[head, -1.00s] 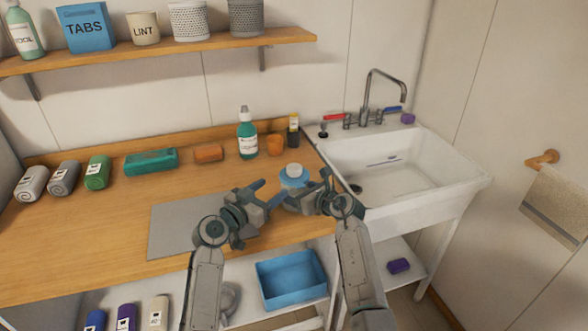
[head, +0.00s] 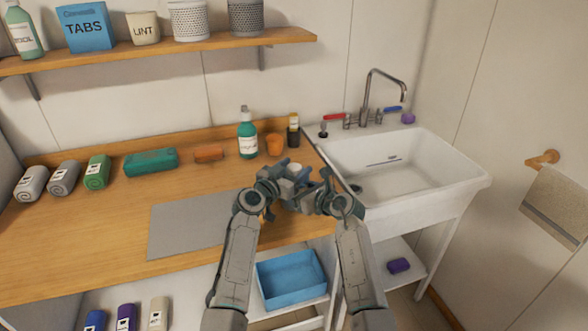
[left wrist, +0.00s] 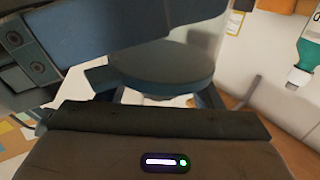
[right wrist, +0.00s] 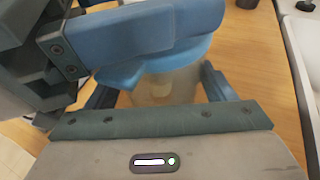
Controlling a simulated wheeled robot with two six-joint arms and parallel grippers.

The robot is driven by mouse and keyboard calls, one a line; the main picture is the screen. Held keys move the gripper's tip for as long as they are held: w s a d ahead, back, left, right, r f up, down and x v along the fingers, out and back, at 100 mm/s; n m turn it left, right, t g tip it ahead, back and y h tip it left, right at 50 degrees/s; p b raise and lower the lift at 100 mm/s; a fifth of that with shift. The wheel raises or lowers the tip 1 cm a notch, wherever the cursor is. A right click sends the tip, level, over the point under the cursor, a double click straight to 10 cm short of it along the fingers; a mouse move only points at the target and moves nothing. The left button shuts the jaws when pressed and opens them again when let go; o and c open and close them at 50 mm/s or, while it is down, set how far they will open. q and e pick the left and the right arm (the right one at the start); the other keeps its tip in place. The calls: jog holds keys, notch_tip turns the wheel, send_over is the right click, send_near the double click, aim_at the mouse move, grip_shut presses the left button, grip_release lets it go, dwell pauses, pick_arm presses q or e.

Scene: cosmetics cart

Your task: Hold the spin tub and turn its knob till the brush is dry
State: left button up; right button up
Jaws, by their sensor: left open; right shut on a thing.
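The spin tub is mostly hidden behind my grippers in the head view, where its pale knob (head: 295,169) shows at the top. In the right wrist view the tub (right wrist: 165,82) has a blue top and a cloudy clear body. It also shows in the left wrist view (left wrist: 165,60). My right gripper (head: 313,184) is shut on the tub from the right. My left gripper (head: 291,181) is open, close to the tub on its left side. I cannot tell whether it touches the tub. A pale tan shape shows dimly inside the tub; I cannot make out the brush.
A green pump bottle (head: 247,136), an orange cup (head: 275,145) and a dark yellow-capped bottle (head: 293,132) stand behind the tub. A grey mat (head: 185,227) lies left. The sink (head: 400,165) is right. A blue bin (head: 292,278) sits below. The wood counter's middle is clear.

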pick_arm(q)
jog(key=shift+c, duration=0.4)
jog(key=c, duration=0.9)
jog(key=shift+f+m+g+h, duration=0.1)
jog(key=shift+m+g+h, duration=0.2)
jog(key=m+g+h, duration=0.4)
jog(key=g, duration=0.1)
jog(key=shift+w+h, duration=0.1)
jog(key=shift+h, duration=0.3)
jog(key=shift+m+g+h, duration=0.45)
jog(key=shift+m+g, duration=0.6)
jog(key=shift+g, duration=0.4)
jog(key=shift+m+g+h, duration=0.45)
jog(key=shift+m+g, duration=0.6)
jog(key=shift+g, duration=0.8)
jog(key=o, duration=1)
